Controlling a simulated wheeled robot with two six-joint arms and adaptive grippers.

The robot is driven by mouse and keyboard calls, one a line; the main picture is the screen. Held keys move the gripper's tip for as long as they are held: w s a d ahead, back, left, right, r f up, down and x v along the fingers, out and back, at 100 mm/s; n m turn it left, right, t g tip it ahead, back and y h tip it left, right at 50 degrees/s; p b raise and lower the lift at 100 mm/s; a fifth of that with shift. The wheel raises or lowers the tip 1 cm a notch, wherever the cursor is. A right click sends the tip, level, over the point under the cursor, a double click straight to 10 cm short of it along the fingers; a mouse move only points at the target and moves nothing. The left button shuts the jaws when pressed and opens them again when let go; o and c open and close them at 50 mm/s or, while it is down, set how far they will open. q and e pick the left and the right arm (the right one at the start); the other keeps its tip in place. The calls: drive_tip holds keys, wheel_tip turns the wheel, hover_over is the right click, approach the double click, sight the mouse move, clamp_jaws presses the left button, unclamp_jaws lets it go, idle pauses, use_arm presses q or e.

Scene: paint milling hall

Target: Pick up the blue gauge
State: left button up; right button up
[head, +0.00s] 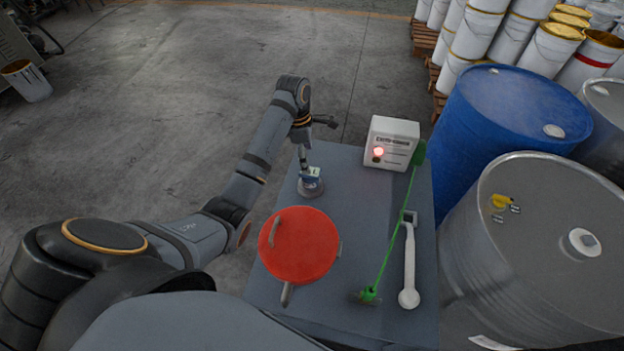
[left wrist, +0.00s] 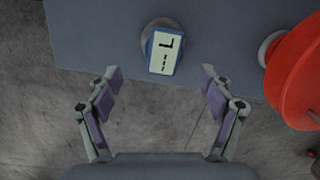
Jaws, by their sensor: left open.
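The blue gauge (head: 313,173) is a small blue-cased block with a pale display, at the table's far left corner. It is next to or on a round grey piece (head: 311,188); I cannot tell which. In the left wrist view the gauge (left wrist: 165,53) shows its display just beyond the fingertips, roughly centred between them. My left gripper (left wrist: 159,76) is open and empty, its fingers apart and not touching the gauge. In the head view my left arm reaches over the far left table edge, and its gripper is small there. My right gripper is not in view.
The grey table (head: 345,195) also holds a red lidded pot (head: 300,246), a white box with a red light (head: 391,143), a green long-handled tool (head: 391,240) and a white ladle-like tool (head: 409,270). Blue (head: 510,125) and grey (head: 540,240) drums stand close on the right.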

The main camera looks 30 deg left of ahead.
sight(310, 177)
use_arm(q)
drive_tip(key=f, duration=0.3)
drive_tip(key=shift+s+d+f, duration=0.2)
drive_tip(key=shift+d+f, duration=0.05)
drive_tip(key=shift+f, duration=0.15)
drive_tip(key=shift+w+f, duration=0.15)
drive_tip(key=shift+f, duration=0.3)
drive_tip(key=shift+d+f+p, duration=0.1)
drive_tip(key=shift+f+p, duration=0.2)
drive_tip(key=shift+p, duration=0.05)
drive_tip(key=f, duration=0.3)
drive_tip(key=shift+d+f+p, duration=0.25)
drive_tip(key=shift+f+p, duration=0.05)
drive_tip(key=shift+f, duration=0.45)
drive_tip(key=shift+r, duration=0.1)
drive_tip(key=c, duration=1.5)
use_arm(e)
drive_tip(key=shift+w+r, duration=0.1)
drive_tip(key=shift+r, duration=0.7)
use_arm(q)
drive_tip(key=shift+o, duration=0.2)
drive_tip(key=shift+r, duration=0.1)
